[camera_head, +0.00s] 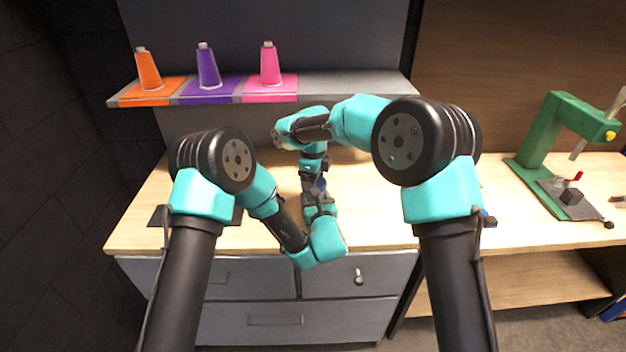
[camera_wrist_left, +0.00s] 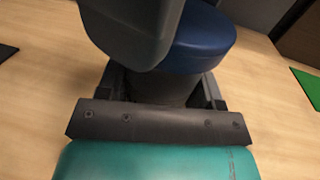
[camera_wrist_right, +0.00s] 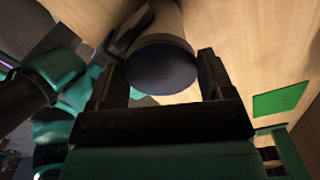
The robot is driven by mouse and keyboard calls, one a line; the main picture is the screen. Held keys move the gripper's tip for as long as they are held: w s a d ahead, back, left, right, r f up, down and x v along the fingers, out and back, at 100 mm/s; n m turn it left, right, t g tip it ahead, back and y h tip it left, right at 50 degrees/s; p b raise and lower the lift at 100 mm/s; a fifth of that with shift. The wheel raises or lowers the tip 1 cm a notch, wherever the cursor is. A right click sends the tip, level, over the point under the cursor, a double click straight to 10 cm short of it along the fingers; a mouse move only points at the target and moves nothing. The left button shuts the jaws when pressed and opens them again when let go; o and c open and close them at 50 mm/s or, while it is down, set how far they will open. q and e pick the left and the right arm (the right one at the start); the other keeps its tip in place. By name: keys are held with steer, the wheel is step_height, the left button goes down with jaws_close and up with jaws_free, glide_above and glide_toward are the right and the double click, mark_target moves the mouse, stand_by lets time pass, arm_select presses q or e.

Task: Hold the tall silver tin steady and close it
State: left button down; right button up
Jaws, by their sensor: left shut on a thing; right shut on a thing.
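The tall silver tin (camera_wrist_right: 167,22) is mostly hidden by my arms in the head view. Its blue lid (camera_wrist_left: 203,42) is at its top, and a bit of blue (camera_head: 320,184) shows between the grippers in the head view. My left gripper (camera_head: 318,199) is shut on the tin's body (camera_wrist_left: 163,87), low over the table. My right gripper (camera_head: 315,177) is above it, shut on the lid, which shows dark blue between its fingers in the right wrist view (camera_wrist_right: 160,67). The tin looks upright; I cannot tell whether the lid is fully seated.
The wooden table (camera_head: 375,205) is clear around the tin. A dark mat (camera_head: 160,215) lies at left. A green press (camera_head: 548,135) stands at right. A green patch (camera_wrist_right: 281,100) lies on the table.

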steer(key=m, duration=0.4)
steer(key=o, duration=0.9)
steer(key=shift+r, duration=2.3)
steer(key=shift+c, duration=0.3)
